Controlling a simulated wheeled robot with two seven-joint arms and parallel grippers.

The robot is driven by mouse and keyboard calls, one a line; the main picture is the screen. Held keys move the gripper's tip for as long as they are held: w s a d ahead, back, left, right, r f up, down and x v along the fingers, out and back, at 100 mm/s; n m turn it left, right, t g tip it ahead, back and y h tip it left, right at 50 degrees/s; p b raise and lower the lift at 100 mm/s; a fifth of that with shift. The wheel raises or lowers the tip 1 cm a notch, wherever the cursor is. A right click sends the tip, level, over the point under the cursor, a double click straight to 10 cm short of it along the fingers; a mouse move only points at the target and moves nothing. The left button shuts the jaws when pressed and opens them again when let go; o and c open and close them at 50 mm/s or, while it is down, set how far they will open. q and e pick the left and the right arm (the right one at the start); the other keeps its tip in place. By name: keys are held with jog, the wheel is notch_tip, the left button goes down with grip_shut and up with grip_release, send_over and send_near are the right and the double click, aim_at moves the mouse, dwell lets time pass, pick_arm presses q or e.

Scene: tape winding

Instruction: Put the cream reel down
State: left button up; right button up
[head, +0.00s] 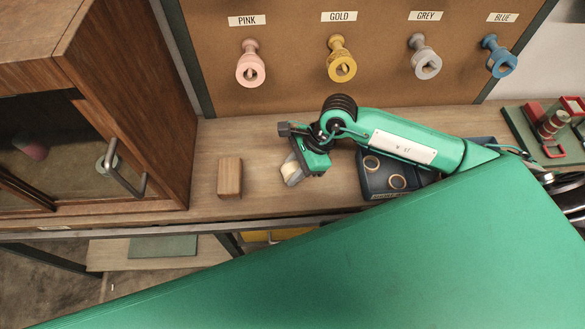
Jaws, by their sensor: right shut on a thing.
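My right gripper (293,175) hangs over the wooden bench top, left of the dark blue tray. It is shut on the cream reel (289,163). Only a small pale part of the reel shows; the jaws and wrist hide the rest. I cannot tell whether the reel touches the bench. My left gripper is not in view.
A wooden block (229,177) stands left of the gripper. The dark blue tray (376,190) holds rings. A cabinet (130,90) stands left. Labelled pegs with coloured reels, such as the gold reel (342,67), are on the back board. A red-and-green device (553,122) stands right.

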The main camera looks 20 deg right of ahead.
jog(key=shift+f, duration=0.15)
jog(key=o, duration=0.8)
jog(key=shift+o, duration=1.2)
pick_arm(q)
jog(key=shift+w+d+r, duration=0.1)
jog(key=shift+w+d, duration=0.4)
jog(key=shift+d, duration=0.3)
